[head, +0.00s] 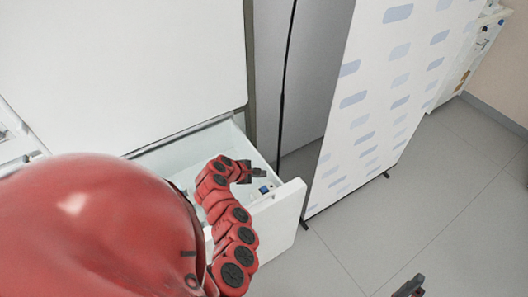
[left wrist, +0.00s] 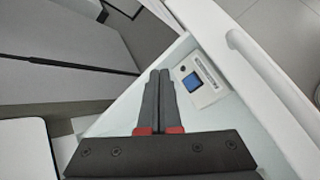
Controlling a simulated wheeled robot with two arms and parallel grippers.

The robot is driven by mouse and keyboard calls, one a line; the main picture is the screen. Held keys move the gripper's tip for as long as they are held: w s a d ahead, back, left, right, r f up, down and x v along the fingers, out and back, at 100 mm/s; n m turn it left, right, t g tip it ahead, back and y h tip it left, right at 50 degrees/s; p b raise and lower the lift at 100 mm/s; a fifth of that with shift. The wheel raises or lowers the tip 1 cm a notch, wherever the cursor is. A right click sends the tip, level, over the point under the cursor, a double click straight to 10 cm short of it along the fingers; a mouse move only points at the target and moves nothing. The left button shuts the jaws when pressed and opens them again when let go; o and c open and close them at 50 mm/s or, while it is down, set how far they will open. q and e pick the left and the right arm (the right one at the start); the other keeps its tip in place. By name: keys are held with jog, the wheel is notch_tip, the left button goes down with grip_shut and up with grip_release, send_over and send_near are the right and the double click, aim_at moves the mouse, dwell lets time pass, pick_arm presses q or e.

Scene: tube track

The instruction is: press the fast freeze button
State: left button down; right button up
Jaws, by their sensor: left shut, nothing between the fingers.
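The fast freeze button appears to be the blue square button (head: 264,189) on a small light panel inside the open white drawer (head: 286,214). In the left wrist view the blue button (left wrist: 191,82) is clear, just right of my fingertips, with small unreadable marks beside it. My left gripper (head: 258,170) is shut and empty, just above and left of the button in the head view. Its closed fingers (left wrist: 159,74) show apart from the button in the left wrist view. Part of my right gripper (head: 410,288) shows at the bottom edge; its fingers are not clear.
The drawer's front wall and rim (left wrist: 262,75) stand close beside the button panel. A white cabinet front (head: 125,70) rises behind the drawer. A patterned partition (head: 375,95) stands to the right. The grey floor (head: 440,195) there is clear.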

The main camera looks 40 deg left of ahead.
pick_arm(q)
jog(key=b, duration=0.4)
send_over(261, 190)
notch_tip(261, 190, down, 6)
jog(key=shift+f, duration=0.55)
dwell(1.3)
jog(key=shift+f+b, duration=0.4)
jog(key=shift+b, duration=0.25)
jog(key=shift+f+b, duration=0.45)
dwell(0.3)
jog(key=shift+r, duration=0.1)
jog(key=shift+r+p, duration=0.55)
jog(key=shift+r, duration=0.25)
